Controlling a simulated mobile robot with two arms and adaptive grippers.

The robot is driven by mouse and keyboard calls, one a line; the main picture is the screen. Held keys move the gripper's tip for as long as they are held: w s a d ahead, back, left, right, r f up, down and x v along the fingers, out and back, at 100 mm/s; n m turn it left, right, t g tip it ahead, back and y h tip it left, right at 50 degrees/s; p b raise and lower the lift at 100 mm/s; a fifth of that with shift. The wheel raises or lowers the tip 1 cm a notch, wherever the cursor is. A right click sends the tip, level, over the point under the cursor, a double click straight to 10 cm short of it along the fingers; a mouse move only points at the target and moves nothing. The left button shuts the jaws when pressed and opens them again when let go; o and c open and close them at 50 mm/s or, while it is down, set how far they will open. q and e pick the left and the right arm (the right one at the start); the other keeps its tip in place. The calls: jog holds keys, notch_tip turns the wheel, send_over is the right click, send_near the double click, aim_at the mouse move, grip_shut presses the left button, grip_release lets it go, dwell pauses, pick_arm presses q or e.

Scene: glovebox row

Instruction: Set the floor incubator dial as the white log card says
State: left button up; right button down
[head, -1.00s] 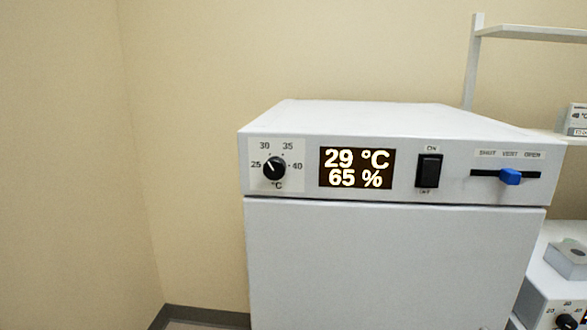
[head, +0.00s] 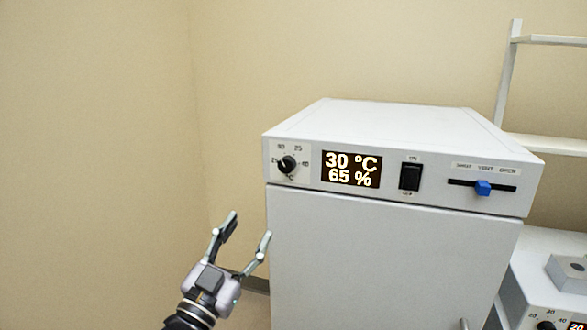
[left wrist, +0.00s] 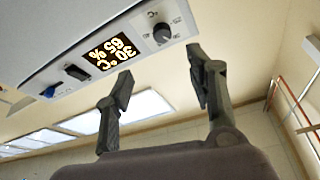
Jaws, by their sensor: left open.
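The white incubator (head: 395,245) stands ahead, door shut. Its black dial (head: 287,165) is at the left of the front panel, on a scale from 25 to 40 °C. Its pointer looks turned up and left, but the exact mark is hard to read. The display (head: 351,169) reads 30 °C and 65 %. My left gripper (head: 247,228) is open and empty, below and left of the dial, apart from it. In the left wrist view the dial (left wrist: 162,34) shows beyond the open fingers (left wrist: 160,85). No log card and no right gripper are in view.
Right of the dial are a black rocker switch (head: 410,177) and a blue vent slider (head: 483,188) near the middle of its slot. A white shelf rack (head: 512,70) and another device (head: 550,290) stand at the right. Free room lies left of the incubator.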

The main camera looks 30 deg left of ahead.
pick_arm(q)
jog(key=b, duration=0.5)
send_near(285, 167)
jog(key=p+x, duration=0.3)
jog(key=x, duration=0.4)
jog(key=shift+w+a+r, duration=0.1)
jog(key=shift+w+r, duration=0.05)
jog(key=shift+w, duration=0.15)
jog(key=shift+w+r, duration=0.15)
jog(key=shift+w, duration=0.45)
jog(key=shift+c, duration=0.2)
jog(key=c, duration=1.1)
